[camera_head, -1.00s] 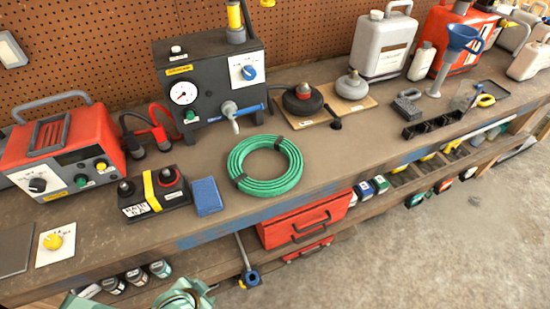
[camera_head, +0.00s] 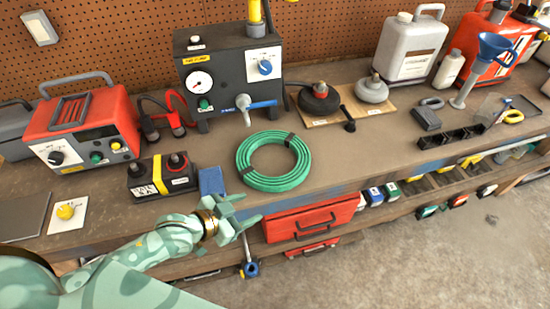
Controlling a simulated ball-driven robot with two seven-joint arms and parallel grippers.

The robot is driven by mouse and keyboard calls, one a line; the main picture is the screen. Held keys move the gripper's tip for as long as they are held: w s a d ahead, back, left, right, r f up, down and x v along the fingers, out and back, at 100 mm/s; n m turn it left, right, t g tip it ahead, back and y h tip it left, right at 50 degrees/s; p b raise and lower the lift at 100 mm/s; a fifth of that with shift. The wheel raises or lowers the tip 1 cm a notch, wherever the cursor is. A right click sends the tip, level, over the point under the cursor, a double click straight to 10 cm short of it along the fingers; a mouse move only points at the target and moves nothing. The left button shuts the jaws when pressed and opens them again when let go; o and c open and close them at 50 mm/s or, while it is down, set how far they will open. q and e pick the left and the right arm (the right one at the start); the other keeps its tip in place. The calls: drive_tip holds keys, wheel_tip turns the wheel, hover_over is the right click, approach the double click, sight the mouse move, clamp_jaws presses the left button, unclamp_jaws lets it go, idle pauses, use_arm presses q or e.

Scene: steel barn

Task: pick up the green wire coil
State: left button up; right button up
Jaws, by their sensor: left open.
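The green wire coil (camera_head: 274,184) lies flat on the brown workbench near its front edge, bound with dark ties. It is in full view, with an open middle. My left gripper (camera_head: 250,208) comes in from the lower left on my mottled green arm. Its fingers are spread and empty, just in front and to the left of the coil in the picture. It appears apart from the coil; its exact height over the bench edge is hard to tell. My right gripper is not in the picture.
A blue block (camera_head: 211,181) lies left of the coil, partly behind my gripper. A black battery (camera_head: 163,176) sits further left. A dark gauge unit (camera_head: 228,80) stands behind. The bench (camera_head: 345,160) is clear right of the coil. A red drawer box (camera_head: 312,218) is below.

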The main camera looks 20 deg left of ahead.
use_arm(q)
wheel_tip(320, 180, up, 2)
drive_tip(key=w+a+h, duration=0.1)
drive_tip(key=w, duration=0.1)
drive_tip(key=n+t+b, duration=0.1)
drive_tip(key=b, duration=0.2)
approach(293, 175)
drive_tip(key=shift+w+d+f+h, duration=0.15)
drive_tip(key=shift+w+d+f, duration=0.15)
drive_tip(key=shift+w, duration=0.15)
drive_tip(key=shift+w+d+f+h, duration=0.2)
drive_tip(key=shift+w+f, duration=0.1)
drive_tip(key=shift+w, duration=0.15)
drive_tip(key=b+x, duration=0.1)
drive_tip(key=x, duration=0.4)
drive_tip(key=shift+w+f, duration=0.15)
drive_tip(key=shift+a, duration=0.1)
drive_tip(key=shift+c, duration=0.9)
clamp_jaws()
